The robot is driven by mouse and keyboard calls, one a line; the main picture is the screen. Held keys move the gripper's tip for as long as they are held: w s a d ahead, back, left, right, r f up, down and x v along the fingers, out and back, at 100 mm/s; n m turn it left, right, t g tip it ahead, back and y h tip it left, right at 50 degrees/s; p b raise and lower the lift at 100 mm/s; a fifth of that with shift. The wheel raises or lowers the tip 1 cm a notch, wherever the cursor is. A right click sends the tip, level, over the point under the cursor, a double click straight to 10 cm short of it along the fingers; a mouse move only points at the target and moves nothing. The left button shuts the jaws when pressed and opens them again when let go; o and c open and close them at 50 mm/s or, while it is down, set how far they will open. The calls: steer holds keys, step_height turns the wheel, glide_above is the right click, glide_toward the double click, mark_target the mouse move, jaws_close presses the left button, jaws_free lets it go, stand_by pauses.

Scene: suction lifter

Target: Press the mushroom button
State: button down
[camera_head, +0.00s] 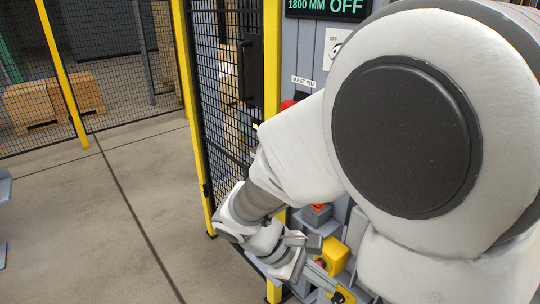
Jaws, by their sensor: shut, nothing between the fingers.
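My gripper (308,250) is low in the picture, below my bent arm, and looks shut with nothing seen between its fingers. A yellow box (335,252) stands just right of the fingers, with a small red-orange part (321,263) on its near side. This may be the mushroom button, but it is too small to be sure. I cannot tell whether the fingers touch the box. A grey block with a red top (317,208) sits just above the gripper. Another red part (289,104) shows beside the "MAST PIN" label, partly hidden by my arm.
A grey panel with a display (327,8) reading "1800 MM OFF" and a switch plate (336,46) stand behind my arm. A yellow-framed black mesh fence (226,85) is to the left.

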steer(key=w+a+f+n+t+h+b, duration=0.3)
steer(key=a+f+n+t, duration=0.2)
steer(key=f+n, duration=0.2)
steer(key=w+a+f+n+t+h+b, duration=0.3)
steer(key=a+f+n+t+b, duration=0.1)
steer(key=f, duration=0.8)
steer(key=a+n+t, duration=0.1)
steer(key=n+t, duration=0.1)
steer(key=n, duration=0.1)
steer(key=shift+w+a+n, duration=0.2)
steer(key=shift+a+n, duration=0.1)
steer(key=b+x, duration=0.2)
steer(key=x, duration=1.2)
steer(key=shift+b, duration=0.35)
steer(key=shift+w+r, duration=0.1)
steer(key=shift+w, duration=0.05)
